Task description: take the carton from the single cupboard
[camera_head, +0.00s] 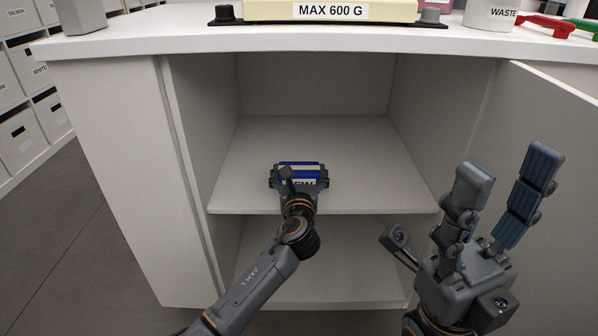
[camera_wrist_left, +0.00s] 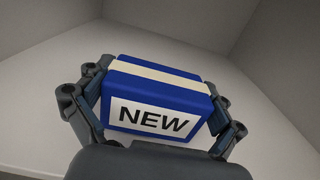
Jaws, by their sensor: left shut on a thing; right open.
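The carton (camera_head: 300,167) is blue with a pale stripe on top and a white label. It is inside the open cupboard, over the upper shelf (camera_head: 330,135). In the left wrist view the carton (camera_wrist_left: 155,90) shows its label "NEW". My left gripper (camera_head: 299,178) is shut on the carton, one finger on each side. I cannot tell whether the carton touches the shelf. My right gripper (camera_head: 512,190) is open and empty, in front of the cupboard at the right, with its fingers pointing up.
The cupboard door (camera_head: 545,130) stands open at the right, behind my right gripper. Labelled drawers (camera_head: 25,120) stand at the left.

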